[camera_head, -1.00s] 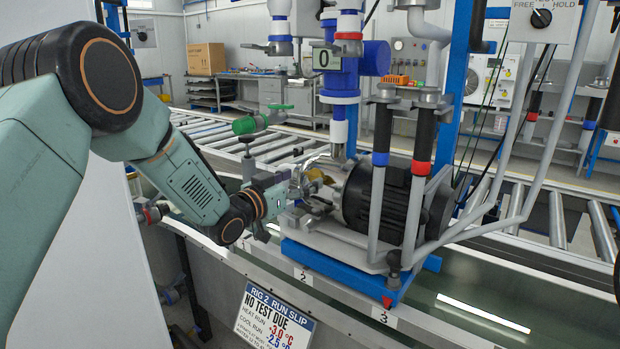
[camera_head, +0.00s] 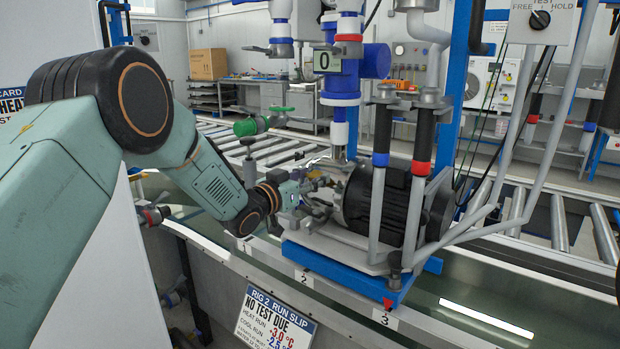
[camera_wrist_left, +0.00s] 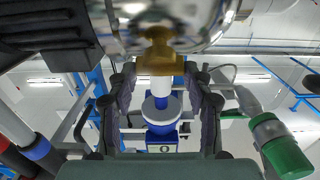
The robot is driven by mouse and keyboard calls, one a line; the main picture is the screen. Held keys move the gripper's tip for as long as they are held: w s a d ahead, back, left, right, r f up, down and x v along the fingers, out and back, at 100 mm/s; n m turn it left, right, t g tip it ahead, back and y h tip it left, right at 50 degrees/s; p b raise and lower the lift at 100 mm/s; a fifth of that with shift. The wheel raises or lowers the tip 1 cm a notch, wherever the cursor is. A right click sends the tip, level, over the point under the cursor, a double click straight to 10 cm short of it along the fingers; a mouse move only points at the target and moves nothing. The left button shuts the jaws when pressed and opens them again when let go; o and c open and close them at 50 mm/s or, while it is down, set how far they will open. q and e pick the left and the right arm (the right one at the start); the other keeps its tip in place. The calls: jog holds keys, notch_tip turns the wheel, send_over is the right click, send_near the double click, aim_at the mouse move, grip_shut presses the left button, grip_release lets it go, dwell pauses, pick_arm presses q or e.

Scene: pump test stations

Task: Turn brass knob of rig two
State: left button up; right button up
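The brass knob (camera_wrist_left: 158,60) shows at the top middle of the left wrist view, below a shiny metal pump housing (camera_wrist_left: 165,22). My left gripper (camera_wrist_left: 160,78) has its two dark fingers spread, one on each side of the knob, with narrow gaps visible. I cannot tell how deep the knob sits between them. In the head view my left gripper (camera_head: 318,190) is at the near end of the pump (camera_head: 385,200) on the blue base, and it mostly hides the knob there. My right gripper is not in view.
The rig 2 run slip (camera_head: 275,322) hangs below the numbered rail. A green-handled valve (camera_head: 252,126) stands behind my left wrist; its green part (camera_wrist_left: 283,150) shows in the wrist view. Grey pipes (camera_head: 378,185) rise in front of the pump. A blue meter (camera_head: 340,75) stands above.

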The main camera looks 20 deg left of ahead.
pick_arm(q)
jog(key=c, duration=0.5)
jog(key=shift+c, duration=0.2)
jog(key=shift+d+n, duration=0.1)
jog(key=shift+n, duration=0.2)
jog(key=n+y+p, duration=0.2)
jog(key=n, duration=0.1)
jog(key=shift+d+r, duration=0.1)
jog(key=n+y+p, duration=0.1)
jog(key=n+p, duration=0.1)
jog(key=n, duration=0.1)
jog(key=n+y+p, duration=0.2)
jog(key=n, duration=0.1)
jog(key=shift+d+y, duration=0.1)
jog(key=shift+y, duration=0.2)
jog(key=n+g+y+p, duration=0.1)
jog(key=n+p, duration=0.1)
jog(key=n, duration=0.1)
jog(key=n+g+y+p, duration=0.1)
jog(key=n+y+p, duration=0.1)
jog(key=n+p, duration=0.1)
jog(key=shift+r+n, duration=0.2)
jog(key=shift+n, duration=0.6)
jog(key=shift+n+g+p, duration=1.3)
jog(key=shift+n+p, duration=0.15)
jog(key=shift+n, duration=0.65)
jog(key=shift+f+y, duration=0.1)
jog(key=shift+y, duration=0.2)
